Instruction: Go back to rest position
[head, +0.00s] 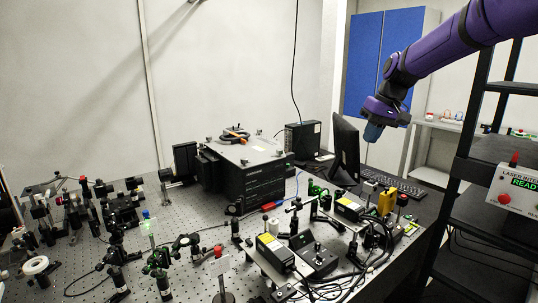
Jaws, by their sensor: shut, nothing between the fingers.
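My purple arm reaches in from the upper right corner. My gripper (373,132) points down at its end, in the air in front of the monitor and the blue cabinet. The gripper is shut and empty. It is small in the picture and touches nothing that I can see.
Below is an optical table (75,262) crowded with posts and mounts. A large black box (243,170) stands at its back. A monitor (346,148) and keyboard (398,185) are behind. A black shelf rack (490,215) with a laser interlock box (516,192) stands right.

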